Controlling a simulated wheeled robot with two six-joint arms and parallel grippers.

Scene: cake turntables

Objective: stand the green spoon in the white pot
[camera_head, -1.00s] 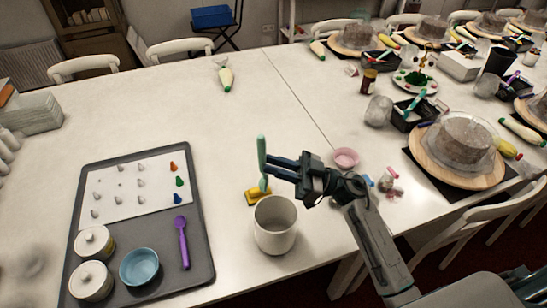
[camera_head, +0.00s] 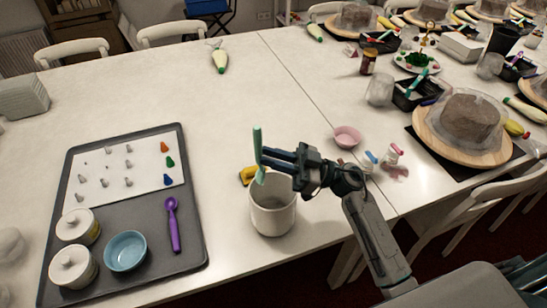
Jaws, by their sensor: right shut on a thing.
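My right gripper (camera_head: 263,158) is shut on the green spoon (camera_head: 257,140) and holds it upright. The spoon's lower end shows at the back left of the white pot's rim; I cannot tell whether it is inside, above or behind the opening. The white pot (camera_head: 273,217) stands upright on the table near its front edge, with its opening partly visible below the gripper. My left gripper is not in view.
A grey tray (camera_head: 150,270) at left holds a purple spoon (camera_head: 173,225), a blue bowl (camera_head: 125,250) and two lidded pots. A yellow object (camera_head: 248,175) lies behind the white pot. A pink bowl (camera_head: 346,136) stands to the right.

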